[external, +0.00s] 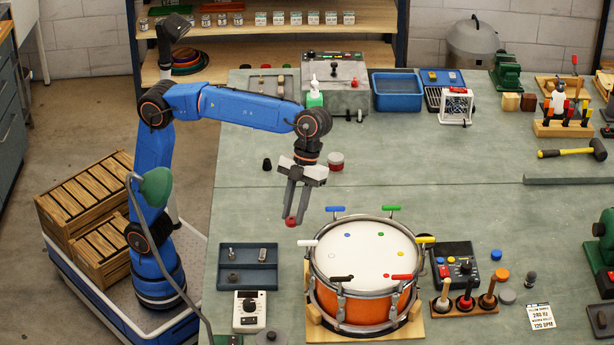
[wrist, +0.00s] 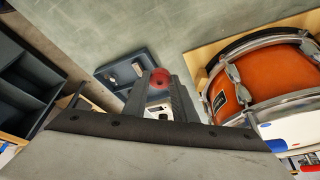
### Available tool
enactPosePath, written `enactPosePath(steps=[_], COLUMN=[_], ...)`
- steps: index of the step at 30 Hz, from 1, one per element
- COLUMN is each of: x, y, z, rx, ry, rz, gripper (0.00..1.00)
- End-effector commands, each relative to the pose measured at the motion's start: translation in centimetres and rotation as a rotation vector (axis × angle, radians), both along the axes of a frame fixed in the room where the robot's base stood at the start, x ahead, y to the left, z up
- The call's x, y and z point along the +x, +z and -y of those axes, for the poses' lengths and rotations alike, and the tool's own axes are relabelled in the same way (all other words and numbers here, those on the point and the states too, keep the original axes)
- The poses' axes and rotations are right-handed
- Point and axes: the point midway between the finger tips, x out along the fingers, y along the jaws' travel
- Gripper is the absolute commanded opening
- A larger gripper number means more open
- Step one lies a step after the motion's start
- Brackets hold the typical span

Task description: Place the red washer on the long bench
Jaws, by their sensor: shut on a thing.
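The red washer (external: 291,222) is between the fingertips of my gripper (external: 293,217), which is shut on it. In the external view it hangs in the air above the long bench (external: 240,190), just behind the drum and to its left. In the wrist view the red washer (wrist: 160,77) shows at the far end of the two grey fingers. The bench's green-grey top fills much of the external view. The fingers hide part of the washer.
An orange drum (external: 352,305) with coloured key handles stands on a wooden base close by. A dark tray (external: 265,280) and a white meter (external: 249,312) lie to its left. The bench's left middle is clear.

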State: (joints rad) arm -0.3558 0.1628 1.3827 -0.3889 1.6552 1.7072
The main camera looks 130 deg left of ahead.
Motion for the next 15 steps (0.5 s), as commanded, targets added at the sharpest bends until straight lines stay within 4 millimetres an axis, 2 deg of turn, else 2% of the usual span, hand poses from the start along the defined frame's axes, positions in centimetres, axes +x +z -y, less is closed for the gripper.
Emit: enactPosePath(steps=[1, 3, 15], x=[-0.6, -1.5, -7.8], y=[0.0, 0.0, 0.0], z=[-1.9, -4.0, -15.5], rx=[0.0, 0.0, -0.001], ry=[0.033, 0.072, 0.296], rz=[0.001, -0.001, -0.001], gripper=[0.05, 0.05, 0.05])
